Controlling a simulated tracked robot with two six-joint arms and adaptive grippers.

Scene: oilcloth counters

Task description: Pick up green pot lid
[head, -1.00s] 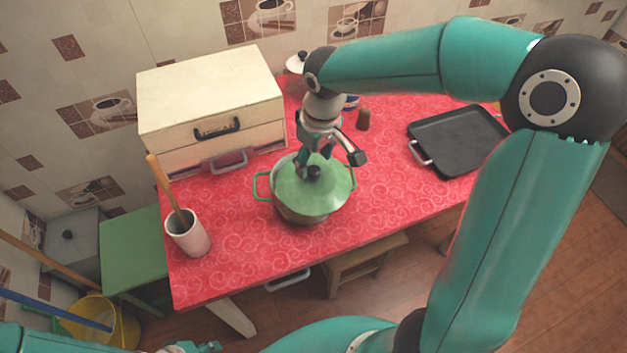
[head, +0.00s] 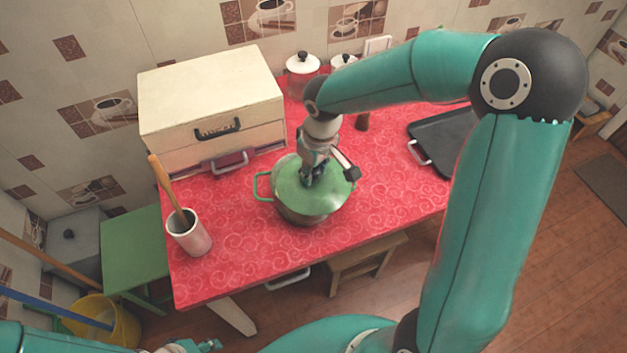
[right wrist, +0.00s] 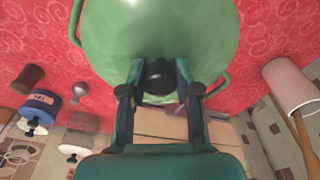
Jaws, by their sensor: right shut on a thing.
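The green pot lid (head: 291,186) with a dark knob (right wrist: 159,77) sits on the pot (head: 305,217) in the middle of the red counter. The lid also fills the top of the right wrist view (right wrist: 190,28). My right gripper (head: 312,180) reaches down from above and is shut on the lid's knob, one finger on each side in the right wrist view. In the head view the gripper hides most of the knob. My left gripper (head: 200,346) shows only partly at the bottom edge, away from the counter, and its jaws are unclear.
A cream bread box (head: 210,100) stands behind left of the pot. A white utensil cup (head: 189,236) with a wooden handle is at the front left. A black griddle pan (head: 440,135) lies to the right. Jars (head: 302,66) stand at the back. The counter's front is clear.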

